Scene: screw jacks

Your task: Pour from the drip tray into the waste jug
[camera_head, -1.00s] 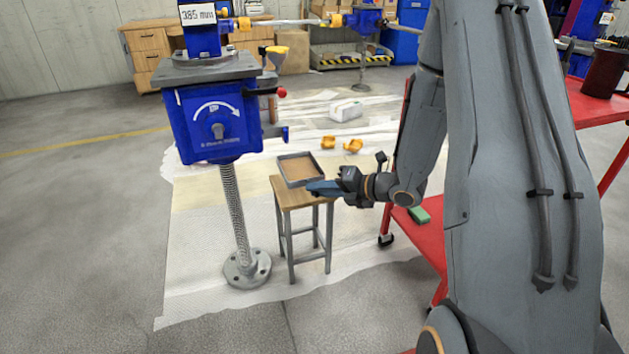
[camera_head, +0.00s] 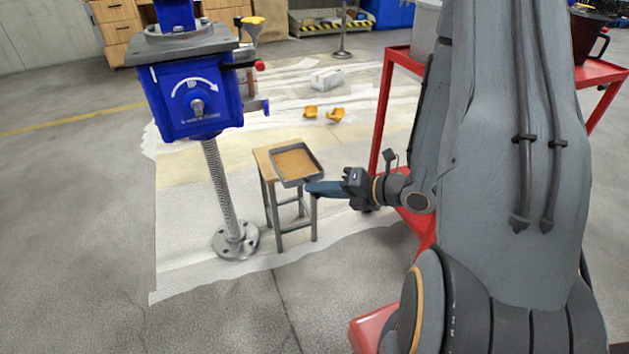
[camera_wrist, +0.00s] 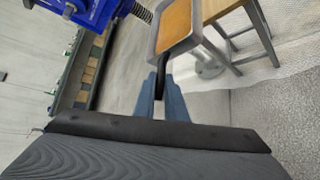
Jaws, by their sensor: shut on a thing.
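The drip tray (camera_head: 297,163) is a shallow grey square pan with a flat orange-brown surface inside. It is in my gripper (camera_head: 313,187), whose blue fingers are shut on its dark handle. In the wrist view the tray (camera_wrist: 174,27) is ahead of my gripper (camera_wrist: 161,84), beside the stool top. It appears raised and slightly tilted above the stool's right side; the exact gap is unclear. A dark jug with a handle (camera_head: 590,35), probably the waste jug, stands on the red cart at upper right. My arm hides part of the cart.
The wooden stool (camera_head: 264,163) stands under and left of the tray. A blue screw jack (camera_head: 195,95) stands close on the left. The red cart (camera_head: 395,55) holds a pale container (camera_head: 425,28). Orange pieces (camera_head: 323,112) and a white block (camera_head: 326,79) lie on the floor sheet.

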